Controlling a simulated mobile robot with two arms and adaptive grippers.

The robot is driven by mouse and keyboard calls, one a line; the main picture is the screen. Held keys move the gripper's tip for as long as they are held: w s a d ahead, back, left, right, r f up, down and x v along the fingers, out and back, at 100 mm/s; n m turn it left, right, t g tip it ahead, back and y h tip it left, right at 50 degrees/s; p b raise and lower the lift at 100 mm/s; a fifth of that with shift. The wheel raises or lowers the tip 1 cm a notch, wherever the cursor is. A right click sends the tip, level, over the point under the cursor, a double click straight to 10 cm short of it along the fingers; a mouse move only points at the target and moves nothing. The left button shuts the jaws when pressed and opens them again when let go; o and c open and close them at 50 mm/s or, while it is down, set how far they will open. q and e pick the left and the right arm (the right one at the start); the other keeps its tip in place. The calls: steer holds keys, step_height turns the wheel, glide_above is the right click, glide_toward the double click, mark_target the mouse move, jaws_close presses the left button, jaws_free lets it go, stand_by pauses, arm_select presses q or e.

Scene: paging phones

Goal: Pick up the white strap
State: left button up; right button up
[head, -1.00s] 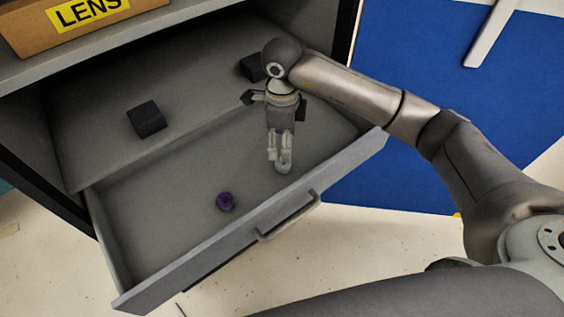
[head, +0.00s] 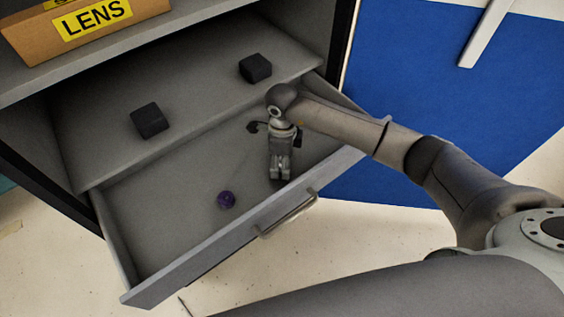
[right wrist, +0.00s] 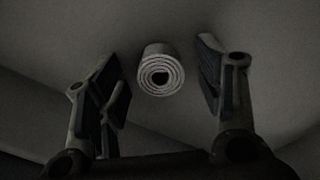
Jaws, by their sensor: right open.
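The white strap (right wrist: 161,72) is a rolled-up spiral with a dark hole in its middle, on the drawer floor in the right wrist view. It looks pale grey in the dim light. In the head view it is hidden by my right gripper. My right gripper (head: 280,176) points down into the open drawer (head: 165,238), near its front panel. In the right wrist view its open fingers (right wrist: 160,75) stand to either side of the strap, with a gap on both sides and nothing held. My left gripper is not in view.
A small purple roll (head: 227,200) lies in the drawer to the left of my gripper. Two black blocks (head: 150,120) (head: 255,68) sit on the surface behind the drawer. A LENS box (head: 40,38) stands on the shelf above. The drawer front has a handle (head: 287,214).

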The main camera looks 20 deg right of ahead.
steer(key=c, duration=0.8)
